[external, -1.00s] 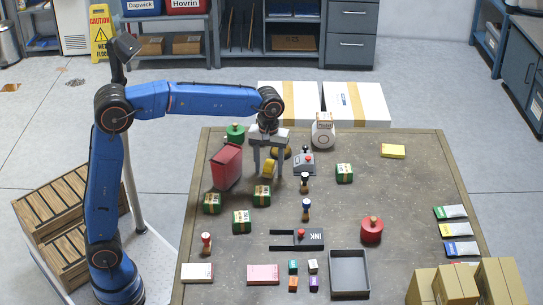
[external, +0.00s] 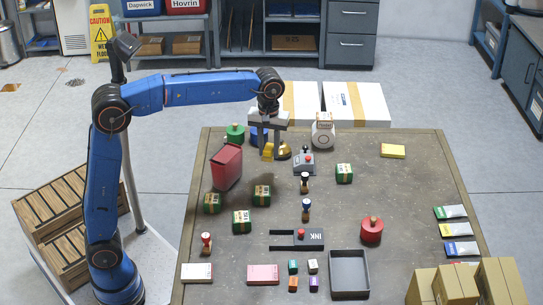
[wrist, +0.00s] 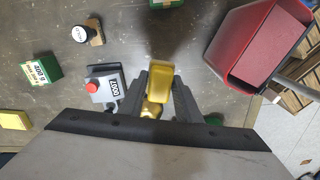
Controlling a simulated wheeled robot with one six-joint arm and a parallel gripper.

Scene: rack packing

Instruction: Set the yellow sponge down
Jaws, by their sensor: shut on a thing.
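A yellow sponge (external: 267,152) is held between the fingers of my gripper (external: 266,150) at the back of the table, above the surface. In the wrist view the sponge (wrist: 160,72) sits between the two grey fingertips (wrist: 160,80), which press on its sides. Its far side is hidden. A second, flat yellow block (external: 393,151) lies on the table at the back right; it also shows at the left edge of the wrist view (wrist: 14,119).
A red bin (external: 227,168) stands just left of my gripper. A gold rounded object (external: 284,152) and a grey box with a red knob (external: 304,161) are close on the right. Green blocks (external: 262,195) and stamps (external: 305,182) stand in front. The table's right middle is clear.

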